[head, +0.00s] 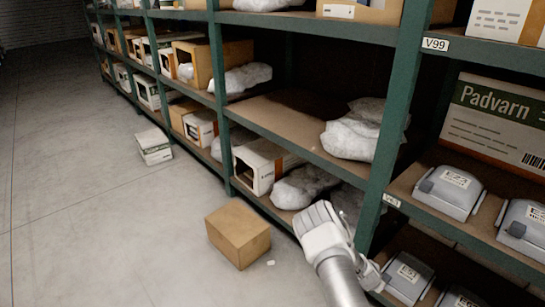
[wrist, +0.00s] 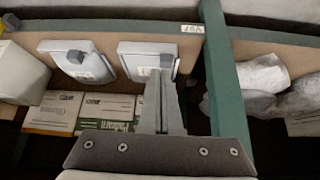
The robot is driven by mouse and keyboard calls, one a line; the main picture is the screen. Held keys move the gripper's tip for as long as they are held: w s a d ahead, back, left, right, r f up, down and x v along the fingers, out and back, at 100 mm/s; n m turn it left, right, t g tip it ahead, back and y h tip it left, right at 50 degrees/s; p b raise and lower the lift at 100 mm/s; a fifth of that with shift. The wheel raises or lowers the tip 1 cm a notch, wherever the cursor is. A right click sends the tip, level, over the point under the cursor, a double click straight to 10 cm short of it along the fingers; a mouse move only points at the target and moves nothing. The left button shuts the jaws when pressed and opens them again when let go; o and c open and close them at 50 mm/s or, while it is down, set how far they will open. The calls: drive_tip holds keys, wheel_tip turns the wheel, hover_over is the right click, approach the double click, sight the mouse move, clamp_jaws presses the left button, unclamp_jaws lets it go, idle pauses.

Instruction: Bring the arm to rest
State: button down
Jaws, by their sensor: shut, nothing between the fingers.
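My gripper (wrist: 161,78) shows in the wrist view with its two fingers together and nothing between them. Its tips lie in front of a grey device with a white label (wrist: 146,58) on a shelf; I cannot tell the gap to it. In the head view my arm (head: 335,255) reaches up from the bottom edge, in front of the lower rack shelves.
A green rack post (head: 388,130) stands close to my arm. Shelves hold bagged goods (head: 352,135), boxes and grey devices (head: 449,190). A brown carton (head: 238,233) and a white-green box (head: 153,146) lie on the floor. The aisle at left is clear.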

drive_tip(key=w+a+r+y, duration=0.1)
drive_tip(key=a+r, duration=0.2)
drive_tip(key=r, duration=0.6)
drive_tip(key=w+a+r, duration=0.2)
drive_tip(key=r, duration=0.8)
drive_tip(key=s+a+r+n+y, duration=0.1)
drive_tip(key=s+a+r, duration=0.25)
drive_tip(key=r, duration=0.65)
drive_tip(key=s+a+r+n+y, duration=0.1)
drive_tip(key=s+a+r, duration=0.25)
drive_tip(key=r, duration=0.55)
drive_tip(key=s+a+r+n+y, duration=0.1)
drive_tip(key=s+a+r+n, duration=0.15)
drive_tip(key=s+r, duration=0.3)
drive_tip(key=s+a+r+n+y, duration=0.1)
drive_tip(key=s+a+r+n, duration=0.1)
drive_tip(key=s+a+r, duration=0.4)
drive_tip(key=s+a+r+n+t, duration=0.1)
drive_tip(key=s+r+n, duration=0.1)
drive_tip(key=s, duration=0.5)
drive_tip(key=s+a+r+n, duration=0.1)
drive_tip(key=s+r+n, duration=0.15)
drive_tip(key=s, duration=0.45)
wheel_tip(320, 180, up, 24)
drive_tip(key=p, duration=2.4)
drive_tip(key=shift+m, duration=0.3)
drive_tip(key=shift+w+d, duration=0.1)
drive_tip(key=shift+d, duration=0.05)
